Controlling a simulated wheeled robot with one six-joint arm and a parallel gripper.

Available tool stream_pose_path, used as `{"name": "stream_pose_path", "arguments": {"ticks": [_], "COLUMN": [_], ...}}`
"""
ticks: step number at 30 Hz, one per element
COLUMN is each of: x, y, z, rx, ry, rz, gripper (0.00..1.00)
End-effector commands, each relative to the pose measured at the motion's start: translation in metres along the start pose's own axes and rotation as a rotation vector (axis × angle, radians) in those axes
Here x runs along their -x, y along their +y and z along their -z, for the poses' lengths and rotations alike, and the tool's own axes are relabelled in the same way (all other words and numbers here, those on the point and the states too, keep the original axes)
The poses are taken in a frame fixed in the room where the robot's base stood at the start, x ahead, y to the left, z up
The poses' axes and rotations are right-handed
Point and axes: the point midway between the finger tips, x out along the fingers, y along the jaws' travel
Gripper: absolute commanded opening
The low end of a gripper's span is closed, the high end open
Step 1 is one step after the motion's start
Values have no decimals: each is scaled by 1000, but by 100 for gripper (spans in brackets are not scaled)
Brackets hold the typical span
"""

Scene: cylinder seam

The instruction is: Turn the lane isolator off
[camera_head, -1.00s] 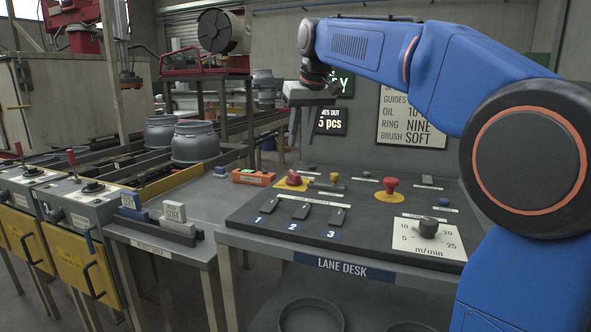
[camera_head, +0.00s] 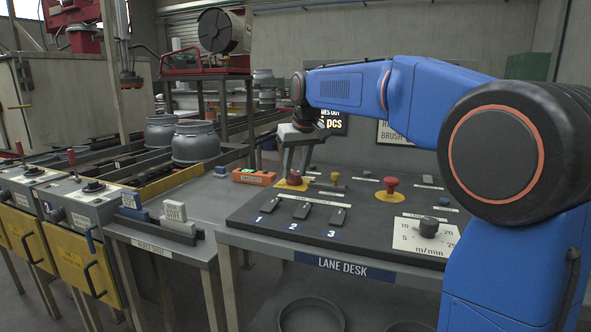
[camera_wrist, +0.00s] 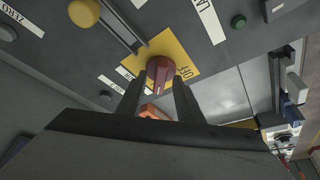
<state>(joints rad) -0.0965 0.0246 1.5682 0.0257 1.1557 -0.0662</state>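The lane isolator is a red rotary knob (camera_head: 294,178) on a yellow plate at the back left of the lane desk (camera_head: 340,268). In the wrist view the red knob (camera_wrist: 160,70) sits on its yellow plate (camera_wrist: 163,45), with part of an "OFF" label beside it. My gripper (camera_head: 297,168) points down over the knob. In the wrist view my gripper's fingers (camera_wrist: 162,85) are apart, one on each side of the knob. I cannot tell whether either finger touches it. The gripper partly hides the knob in the head view.
A red mushroom button (camera_head: 391,183) on a yellow plate stands to the right. A yellow knob (camera_head: 335,178) beside a slot is closer. An orange box (camera_head: 253,177) lies just left of the desk. Numbered black switches (camera_head: 302,211) and a speed dial (camera_head: 428,227) are in front.

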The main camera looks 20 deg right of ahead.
Motion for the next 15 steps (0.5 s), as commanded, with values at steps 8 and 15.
{"name": "stream_pose_path", "arguments": {"ticks": [8,15], "x": [0,0], "y": [0,0], "z": [0,0], "rx": [0,5], "ry": [0,0], "rz": [0,2], "gripper": [2,0]}}
